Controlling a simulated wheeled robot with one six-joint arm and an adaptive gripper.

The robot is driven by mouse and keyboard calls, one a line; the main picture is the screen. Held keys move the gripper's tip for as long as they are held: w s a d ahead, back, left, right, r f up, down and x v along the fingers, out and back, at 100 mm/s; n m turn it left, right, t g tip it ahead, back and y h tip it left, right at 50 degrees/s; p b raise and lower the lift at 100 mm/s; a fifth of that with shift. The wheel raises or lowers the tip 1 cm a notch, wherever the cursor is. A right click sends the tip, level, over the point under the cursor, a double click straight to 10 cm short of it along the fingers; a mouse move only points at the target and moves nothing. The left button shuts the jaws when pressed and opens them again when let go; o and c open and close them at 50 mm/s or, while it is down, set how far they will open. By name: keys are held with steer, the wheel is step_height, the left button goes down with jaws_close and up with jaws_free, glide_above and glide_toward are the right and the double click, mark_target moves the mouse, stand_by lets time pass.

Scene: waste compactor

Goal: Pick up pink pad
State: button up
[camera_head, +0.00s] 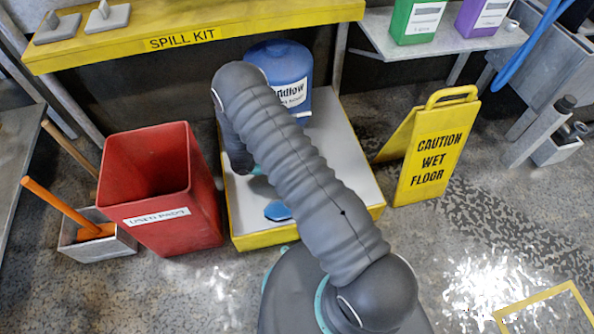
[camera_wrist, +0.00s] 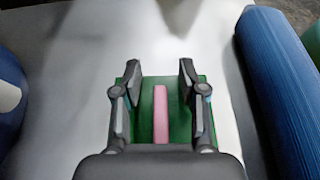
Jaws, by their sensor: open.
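The pink pad (camera_wrist: 160,115) shows in the wrist view as a narrow upright strip against a green holder or base (camera_wrist: 177,112). My gripper (camera_wrist: 160,67) is open, with one finger on each side of the pad and a visible gap on both sides. I cannot tell how far above or around the pad the fingertips are. In the head view my arm hides the pad and most of my gripper.
A white platform (camera_head: 335,150) with yellow edges bears a blue drum (camera_head: 285,65). Blue rounded objects flank the gripper in the wrist view, at right (camera_wrist: 280,85) and left (camera_wrist: 10,95). A red bin (camera_head: 160,215) and a yellow wet-floor sign (camera_head: 435,150) stand on either side.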

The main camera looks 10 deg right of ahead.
jaws_close()
steer(key=shift+r, duration=0.1)
